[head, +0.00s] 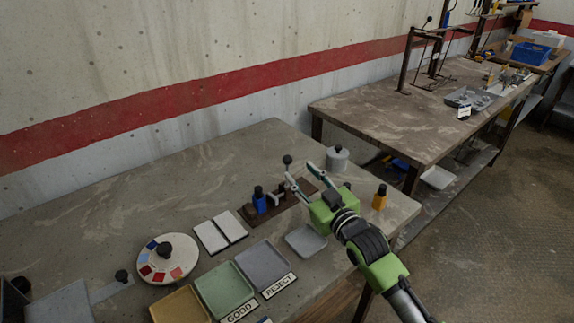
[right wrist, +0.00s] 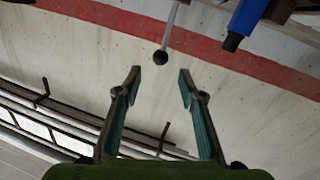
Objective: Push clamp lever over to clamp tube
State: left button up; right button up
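The clamp lever (head: 287,160) stands up from a brown rail base (head: 276,214) and ends in a dark ball knob. A blue tube (head: 259,203) with a black top stands upright on the left part of the base. My right gripper (head: 298,170) is open beside the lever, its fingers pointing towards it. In the right wrist view the knob (right wrist: 160,58) shows just beyond the gap between the open fingertips (right wrist: 159,76), with nothing between the fingers. The blue tube also shows there (right wrist: 245,20) at upper right. My left gripper is not in view.
An orange bottle (head: 379,198) and a grey lidded pot (head: 337,159) stand near my right arm. White tiles (head: 212,237), a grey dish (head: 306,241), coloured trays (head: 224,288) and a round colour disc (head: 168,263) lie in front and left. The table's back left is clear.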

aim_at(290, 163)
jog(key=b+x, duration=0.1)
jog(key=x, duration=0.1)
jog(key=b+x, duration=0.2)
jog(key=x, duration=0.1)
jog(key=b+x, duration=0.1)
jog(key=x, duration=0.1)
jog(key=shift+w+a+f, duration=0.15)
jog(key=shift+w+f, duration=0.05)
jog(key=shift+f, duration=0.1)
jog(key=shift+w+a+r+b, duration=0.1)
jog(key=shift+w+a+b, duration=0.15)
jog(key=shift+w+b, duration=0.35)
grip_shut()
